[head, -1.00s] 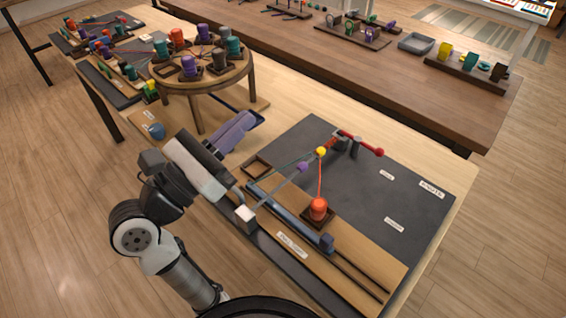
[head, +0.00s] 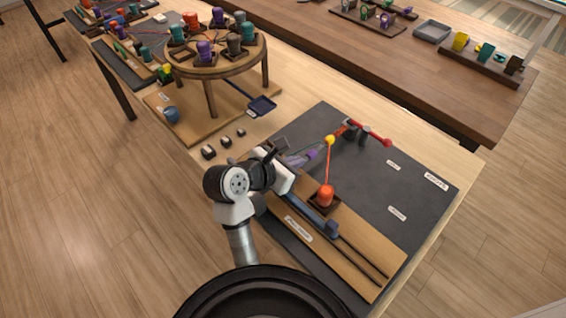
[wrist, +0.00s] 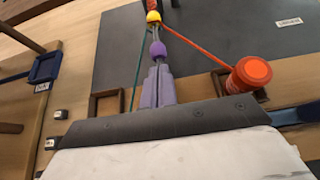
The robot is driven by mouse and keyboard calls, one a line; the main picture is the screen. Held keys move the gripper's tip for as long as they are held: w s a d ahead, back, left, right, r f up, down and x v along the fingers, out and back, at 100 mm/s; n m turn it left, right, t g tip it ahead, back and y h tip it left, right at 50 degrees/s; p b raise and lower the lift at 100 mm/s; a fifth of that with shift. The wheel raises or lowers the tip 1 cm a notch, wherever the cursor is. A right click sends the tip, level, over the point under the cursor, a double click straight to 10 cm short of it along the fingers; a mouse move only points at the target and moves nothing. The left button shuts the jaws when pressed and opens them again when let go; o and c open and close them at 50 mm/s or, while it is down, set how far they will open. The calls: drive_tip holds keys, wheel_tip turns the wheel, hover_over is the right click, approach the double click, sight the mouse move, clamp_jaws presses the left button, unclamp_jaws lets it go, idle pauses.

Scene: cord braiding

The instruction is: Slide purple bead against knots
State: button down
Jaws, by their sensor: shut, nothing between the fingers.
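The purple bead (wrist: 157,50) sits on the cord just beyond my fingertips in the wrist view. In the head view the purple bead (head: 312,154) shows at the end of my gripper. The yellow bead (wrist: 153,16) is farther along the same line, with a short stretch of cord between the two; it also shows in the head view (head: 330,140). I cannot make out separate knots. My gripper (wrist: 155,69) is shut and empty, its lavender fingers close behind the purple bead; whether they touch it is unclear. An orange cord runs from the yellow bead to the orange spool (wrist: 250,75).
The orange spool (head: 326,195) stands in a dark holder on the wooden board, close to my gripper. A red bar (head: 370,133) stands beyond the yellow bead. The dark mat (head: 400,185) to the right is mostly clear. A round stand with spools (head: 210,70) is at the back left.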

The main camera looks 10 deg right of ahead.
sight(311, 152)
drive_tip(key=shift+x, duration=1)
drive_tip(key=w+d, duration=0.1)
drive_tip(key=d+p, duration=0.1)
drive_tip(key=shift+w+d+r+p, duration=0.15)
drive_tip(key=shift+w+d+p, duration=0.15)
drive_tip(key=shift+w+d, duration=0.25)
drive_tip(key=shift+d, duration=0.1)
